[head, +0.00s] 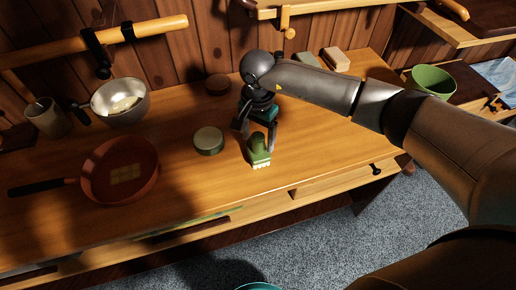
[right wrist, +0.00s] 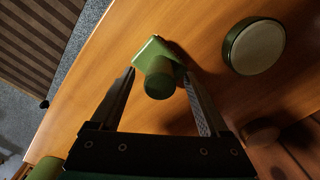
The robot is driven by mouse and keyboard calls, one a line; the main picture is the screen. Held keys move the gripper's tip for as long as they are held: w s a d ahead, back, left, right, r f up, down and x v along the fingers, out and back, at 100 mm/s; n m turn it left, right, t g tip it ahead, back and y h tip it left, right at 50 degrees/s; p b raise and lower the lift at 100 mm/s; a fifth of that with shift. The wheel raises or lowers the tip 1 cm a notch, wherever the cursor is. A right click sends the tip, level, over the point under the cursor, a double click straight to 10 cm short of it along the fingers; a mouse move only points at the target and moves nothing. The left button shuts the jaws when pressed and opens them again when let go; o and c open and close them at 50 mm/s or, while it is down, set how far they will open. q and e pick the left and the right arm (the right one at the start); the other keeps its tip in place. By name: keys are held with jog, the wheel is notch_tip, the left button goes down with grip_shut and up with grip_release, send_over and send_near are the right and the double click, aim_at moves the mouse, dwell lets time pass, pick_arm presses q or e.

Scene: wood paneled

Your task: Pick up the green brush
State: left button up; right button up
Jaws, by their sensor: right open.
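The green brush (head: 259,151) lies on the wooden table near its front edge, with pale bristles toward the edge. My right gripper (head: 258,138) is just above the brush, pointing down, with its fingers apart. In the right wrist view the brush (right wrist: 160,68) shows its green block and round handle end, and the handle lies between the open fingertips of my right gripper (right wrist: 163,82). I cannot tell whether the fingers touch it. My left gripper is not in view.
A round green-rimmed tin (head: 208,141) stands just left of the brush. An orange pan (head: 120,170) and a metal bowl (head: 120,101) are further left. A green bowl (head: 432,80) is at the right. Table to the brush's right is clear.

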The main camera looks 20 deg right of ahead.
grip_shut()
dwell(0.7)
dwell(0.7)
